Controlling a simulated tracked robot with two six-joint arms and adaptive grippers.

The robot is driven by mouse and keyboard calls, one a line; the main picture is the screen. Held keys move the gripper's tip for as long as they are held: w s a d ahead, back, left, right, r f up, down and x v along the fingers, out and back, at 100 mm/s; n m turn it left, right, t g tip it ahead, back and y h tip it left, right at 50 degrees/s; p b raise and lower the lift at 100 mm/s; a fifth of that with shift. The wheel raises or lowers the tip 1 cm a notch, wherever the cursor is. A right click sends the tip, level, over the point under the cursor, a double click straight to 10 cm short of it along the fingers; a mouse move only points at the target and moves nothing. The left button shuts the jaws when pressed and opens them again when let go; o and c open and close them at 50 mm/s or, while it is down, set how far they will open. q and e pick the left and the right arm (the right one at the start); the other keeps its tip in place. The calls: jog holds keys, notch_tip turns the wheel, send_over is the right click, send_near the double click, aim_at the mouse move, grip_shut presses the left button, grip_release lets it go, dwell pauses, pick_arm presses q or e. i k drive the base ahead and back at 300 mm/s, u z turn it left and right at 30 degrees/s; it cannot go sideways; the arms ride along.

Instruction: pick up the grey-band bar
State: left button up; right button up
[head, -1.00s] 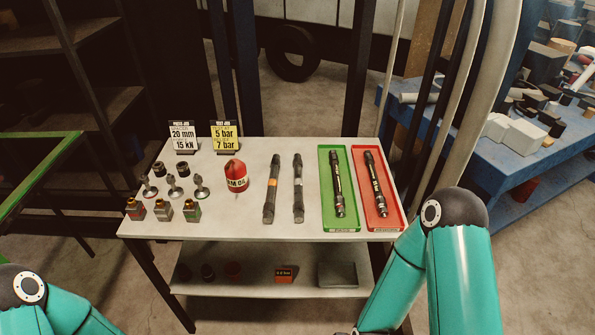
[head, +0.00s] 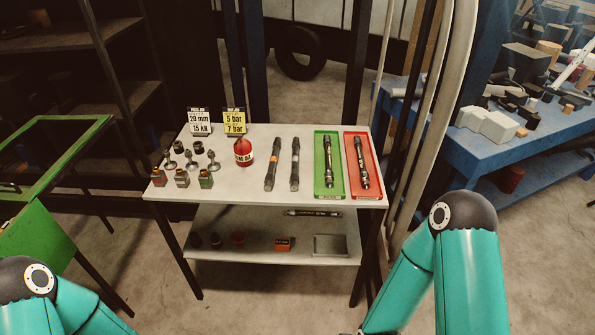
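The grey-band bar (head: 295,168) is a dark bar with a pale grey band near its middle. It lies lengthwise on the white top of the cart (head: 262,190). A similar dark bar with an orange band (head: 271,168) lies just to its left, apart from it. Only upper parts of my teal arms show at the lower left and lower right. Both grippers are out of the picture, and nothing touches the grey-band bar.
A green tray (head: 329,194) and a red tray (head: 366,195), each holding a bar, lie to the right. A red bottle (head: 243,152), fittings and two signs stand left. The lower shelf (head: 210,250) holds another bar (head: 313,212), an orange box (head: 283,244) and a grey tray (head: 330,246).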

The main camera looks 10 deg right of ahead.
aim_at(294, 177)
jog(key=z, duration=0.4)
jog(key=i, duration=1.15)
jog(key=u, duration=0.45)
